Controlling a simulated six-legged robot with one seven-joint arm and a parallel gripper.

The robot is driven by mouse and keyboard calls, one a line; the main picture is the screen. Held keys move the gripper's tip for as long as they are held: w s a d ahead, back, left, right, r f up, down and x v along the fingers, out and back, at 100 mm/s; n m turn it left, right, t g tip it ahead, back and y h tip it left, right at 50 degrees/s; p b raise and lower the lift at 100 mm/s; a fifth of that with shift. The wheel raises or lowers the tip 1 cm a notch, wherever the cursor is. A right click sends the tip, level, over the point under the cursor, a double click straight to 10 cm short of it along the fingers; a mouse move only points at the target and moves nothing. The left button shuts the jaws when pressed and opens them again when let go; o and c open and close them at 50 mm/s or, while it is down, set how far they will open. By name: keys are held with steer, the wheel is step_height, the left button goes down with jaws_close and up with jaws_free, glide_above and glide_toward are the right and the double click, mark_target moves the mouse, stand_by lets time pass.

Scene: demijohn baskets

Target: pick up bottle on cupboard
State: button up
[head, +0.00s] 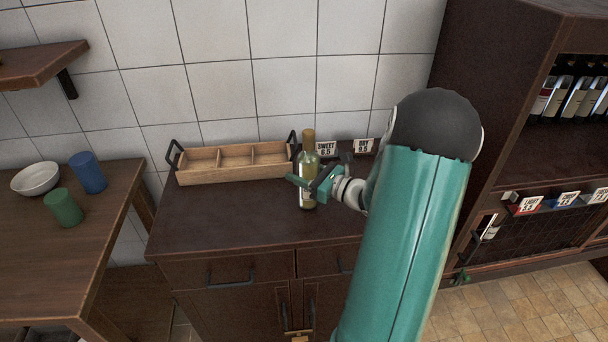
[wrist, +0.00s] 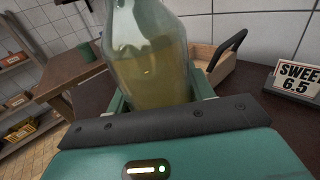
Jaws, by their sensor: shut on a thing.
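The bottle (head: 308,172) has clear glass, a pale yellow-green content and a tan top. It stands upright on the dark brown cupboard (head: 225,220), in front of the wooden tray's right end. In the wrist view the bottle (wrist: 146,55) fills the space between the fingers, and its top is out of frame. My gripper (head: 308,187) reaches in from the right and is shut on the bottle. The bottle's base looks at or just above the cupboard top; I cannot tell which. The fingers partly hide its lower body.
A compartmented wooden tray (head: 225,177) with black handles sits behind, left of the bottle. Price signs (head: 326,149) stand at the back. A side table (head: 50,245) at left holds a bowl (head: 36,180), a blue cup (head: 88,173) and a green cup (head: 63,208). A bottle rack stands right.

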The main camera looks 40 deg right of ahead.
step_height(320, 180, up, 3)
steer(key=shift+f, duration=0.2)
steer(key=s+a+r, duration=0.3)
steer(key=s+r, duration=0.7)
steer(key=s, duration=0.3)
steer(key=shift+s+a, duration=0.2)
steer(key=shift+s, duration=0.15)
